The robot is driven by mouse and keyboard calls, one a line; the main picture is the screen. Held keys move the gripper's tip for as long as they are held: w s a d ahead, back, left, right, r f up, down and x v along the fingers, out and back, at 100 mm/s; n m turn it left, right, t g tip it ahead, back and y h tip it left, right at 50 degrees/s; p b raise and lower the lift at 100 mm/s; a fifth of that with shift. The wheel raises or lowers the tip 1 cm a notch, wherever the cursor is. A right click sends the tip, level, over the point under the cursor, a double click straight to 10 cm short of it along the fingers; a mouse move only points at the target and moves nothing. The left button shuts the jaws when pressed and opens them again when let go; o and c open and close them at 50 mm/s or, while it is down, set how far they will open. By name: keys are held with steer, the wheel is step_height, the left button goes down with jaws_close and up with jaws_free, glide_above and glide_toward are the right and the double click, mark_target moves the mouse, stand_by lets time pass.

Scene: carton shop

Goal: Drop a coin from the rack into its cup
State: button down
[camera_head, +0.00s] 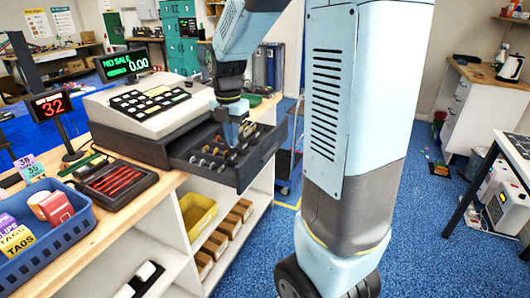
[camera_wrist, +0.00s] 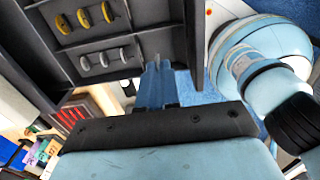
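The black till drawer (camera_head: 244,178) stands pulled out under the cash register. Coins (camera_head: 198,162) stand on edge in its rack. In the wrist view, gold coins (camera_wrist: 84,18) make one row and silver coins (camera_wrist: 103,58) another, in slots of the dark rack (camera_wrist: 75,44). My gripper (camera_head: 231,141) points down over the drawer, among the coin rows. Its blue fingers (camera_wrist: 157,75) look close together in the wrist view. I cannot tell whether a thin coin is between them. The fingers hide part of the drawer, and I cannot make out which compartment is the cup.
The cash register (camera_head: 150,105) with a green "NO SALE 0.00" display (camera_head: 124,64) stands behind the drawer. A small display (camera_head: 50,104) reads 32. A tray with red sticks (camera_head: 115,183) and a blue basket (camera_head: 48,240) are at left. A yellow bin (camera_head: 197,213) sits on the shelf below.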

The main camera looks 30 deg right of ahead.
steer(key=shift+f, duration=0.75)
steer(key=c, duration=1.3)
jaws_free()
steer(key=shift+r, duration=0.15)
step_height(320, 180, up, 14)
steer(key=shift+f, duration=0.25)
